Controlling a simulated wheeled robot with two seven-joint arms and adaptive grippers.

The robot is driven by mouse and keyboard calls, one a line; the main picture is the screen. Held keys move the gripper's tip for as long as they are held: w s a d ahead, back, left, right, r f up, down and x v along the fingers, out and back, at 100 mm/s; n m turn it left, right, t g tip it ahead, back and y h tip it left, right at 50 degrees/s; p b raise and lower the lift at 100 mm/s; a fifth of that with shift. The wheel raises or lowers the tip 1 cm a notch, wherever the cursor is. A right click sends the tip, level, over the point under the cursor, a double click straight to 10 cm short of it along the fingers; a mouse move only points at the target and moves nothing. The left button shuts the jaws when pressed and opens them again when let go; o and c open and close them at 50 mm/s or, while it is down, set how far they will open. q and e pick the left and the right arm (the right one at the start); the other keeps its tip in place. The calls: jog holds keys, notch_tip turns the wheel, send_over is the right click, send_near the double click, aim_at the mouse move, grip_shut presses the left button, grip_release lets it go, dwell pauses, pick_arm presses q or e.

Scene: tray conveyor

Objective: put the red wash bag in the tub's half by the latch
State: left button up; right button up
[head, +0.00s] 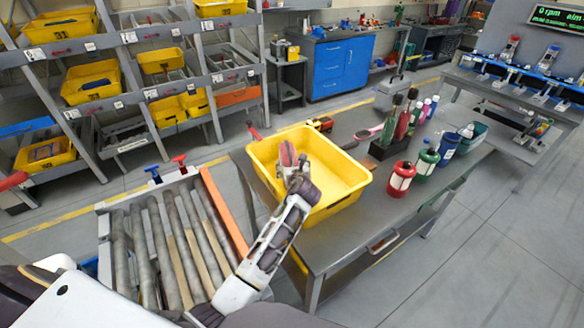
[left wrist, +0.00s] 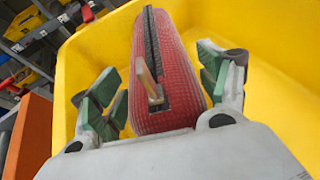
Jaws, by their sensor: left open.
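The red wash bag (left wrist: 182,62) has a dark zip along its top and a small tan pull tab. In the left wrist view it lies between the green-padded fingers of my left gripper (left wrist: 160,80), which stand apart with gaps on both sides. In the head view, the bag (head: 287,153) shows at my left gripper (head: 294,172), over the inside of the yellow tub (head: 348,181). The gripper hides part of the bag, and I cannot tell whether the bag touches the tub's floor. I cannot make out the latch for certain. My right gripper is not in view.
The tub stands on a grey table (head: 336,240). Red (head: 401,180) and green (head: 425,161) bottles and a dark holder (head: 389,146) stand right of it. A roller conveyor (head: 165,245) with an orange side rail (head: 223,212) lies to the left. Shelves of yellow bins stand behind.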

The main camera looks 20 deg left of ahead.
pick_arm(q)
jog(key=v, duration=1.2)
dwell(0.3)
